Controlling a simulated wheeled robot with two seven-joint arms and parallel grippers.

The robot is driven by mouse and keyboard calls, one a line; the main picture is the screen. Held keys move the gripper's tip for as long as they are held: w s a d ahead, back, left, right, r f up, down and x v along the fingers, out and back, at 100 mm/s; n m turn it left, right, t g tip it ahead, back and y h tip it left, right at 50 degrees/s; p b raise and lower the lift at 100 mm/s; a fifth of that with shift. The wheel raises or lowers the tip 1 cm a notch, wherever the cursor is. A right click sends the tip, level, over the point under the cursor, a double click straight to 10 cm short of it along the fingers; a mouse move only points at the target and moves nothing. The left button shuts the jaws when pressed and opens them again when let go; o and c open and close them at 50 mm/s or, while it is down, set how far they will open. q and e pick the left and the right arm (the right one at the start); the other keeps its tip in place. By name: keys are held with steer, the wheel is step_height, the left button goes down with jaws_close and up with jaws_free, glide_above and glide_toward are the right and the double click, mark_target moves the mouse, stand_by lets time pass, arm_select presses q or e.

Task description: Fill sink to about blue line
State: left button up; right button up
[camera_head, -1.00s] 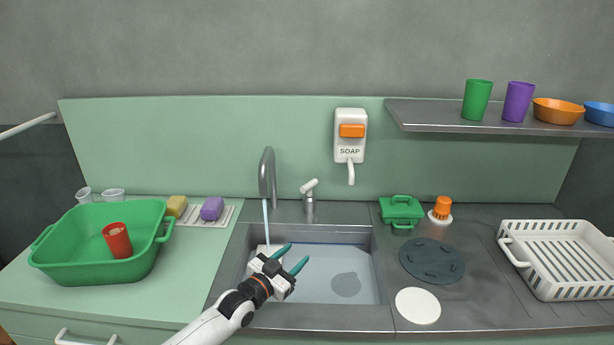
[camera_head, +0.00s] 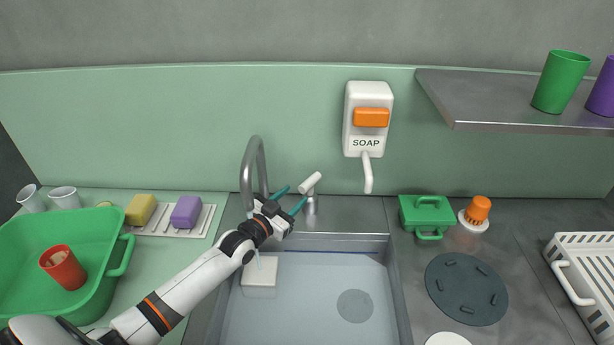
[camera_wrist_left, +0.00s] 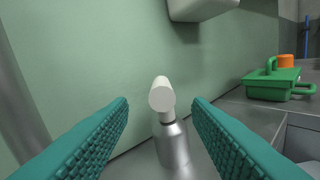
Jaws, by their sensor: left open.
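The sink (camera_head: 398,300) holds clear, bluish water (camera_head: 310,305). A blue line (camera_head: 330,252) shows along its back wall, close to the water surface. The grey faucet (camera_head: 252,165) arches over the sink's left back, and a thin stream shows below my left arm. The tap handle (camera_head: 311,184) has a white lever on a metal base. My left gripper (camera_head: 297,196) is open, just left of the handle in the head view. In the left wrist view the lever (camera_wrist_left: 163,97) stands ahead, centred between the teal fingers. My right gripper is not in view.
A green tub (camera_head: 105,290) with a red cup (camera_head: 63,267) stands left. Sponges (camera_head: 186,212) lie on a rack behind it. A soap dispenser (camera_head: 368,120) hangs above. A green box (camera_head: 427,215), orange-topped plug (camera_head: 478,211), dark disc (camera_head: 466,290) and white rack (camera_head: 590,242) are right.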

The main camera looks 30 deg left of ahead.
mark_target(308, 185)
arm_select(q)
steer(key=w, duration=0.2)
steer(key=w+d, duration=0.1)
steer(key=w, duration=0.4)
steer(key=shift+d+r, duration=0.1)
steer(key=shift+d, duration=0.05)
steer(key=shift+c, duration=0.6)
